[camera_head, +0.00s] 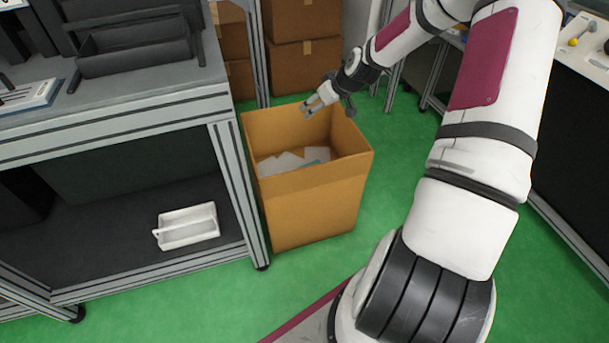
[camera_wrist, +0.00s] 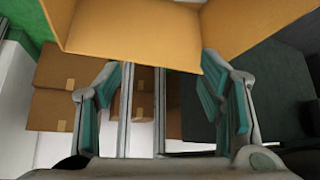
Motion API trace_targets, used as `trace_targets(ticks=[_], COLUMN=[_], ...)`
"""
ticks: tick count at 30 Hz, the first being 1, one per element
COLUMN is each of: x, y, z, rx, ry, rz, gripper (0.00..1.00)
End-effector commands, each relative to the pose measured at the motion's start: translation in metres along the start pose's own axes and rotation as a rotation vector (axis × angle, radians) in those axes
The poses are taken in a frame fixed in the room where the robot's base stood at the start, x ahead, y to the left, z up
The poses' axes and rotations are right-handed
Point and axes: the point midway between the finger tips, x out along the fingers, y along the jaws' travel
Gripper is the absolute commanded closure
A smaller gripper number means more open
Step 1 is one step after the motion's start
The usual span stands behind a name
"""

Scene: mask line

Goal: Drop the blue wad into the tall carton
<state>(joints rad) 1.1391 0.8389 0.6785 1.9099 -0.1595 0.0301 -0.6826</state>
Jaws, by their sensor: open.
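The tall carton (camera_head: 312,210) is an open-topped brown cardboard box standing upright on the green floor. Its wall also shows at the top of the wrist view (camera_wrist: 130,35). White and pale sheets (camera_head: 288,161) lie inside it, with a faint bluish patch among them; I cannot tell whether this is the blue wad. My gripper (camera_head: 309,108) is over the carton's opening, near its far rim. In the wrist view my gripper (camera_wrist: 163,68) has its teal-padded fingers spread wide, with nothing between them. No clear blue wad shows in either view.
A grey metal workbench (camera_head: 110,117) stands close to the carton's left, with a white tray (camera_head: 187,227) on its lower shelf. Brown boxes (camera_head: 305,62) are stacked behind the carton. Green floor (camera_head: 400,150) is free to its right, below my arm.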

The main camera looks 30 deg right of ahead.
Motion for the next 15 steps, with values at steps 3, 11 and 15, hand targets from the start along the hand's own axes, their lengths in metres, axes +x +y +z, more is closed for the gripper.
trace_targets(ticks=[3, 11, 15], x=[-0.025, -0.055, -0.059], y=[0.001, 0.000, 0.000], z=[0.000, 0.000, 0.000], rx=[0.001, 0.000, 0.000], ry=[0.001, 0.000, -0.001], rz=[0.002, 0.000, 0.000], gripper=[0.38, 0.38, 0.38])
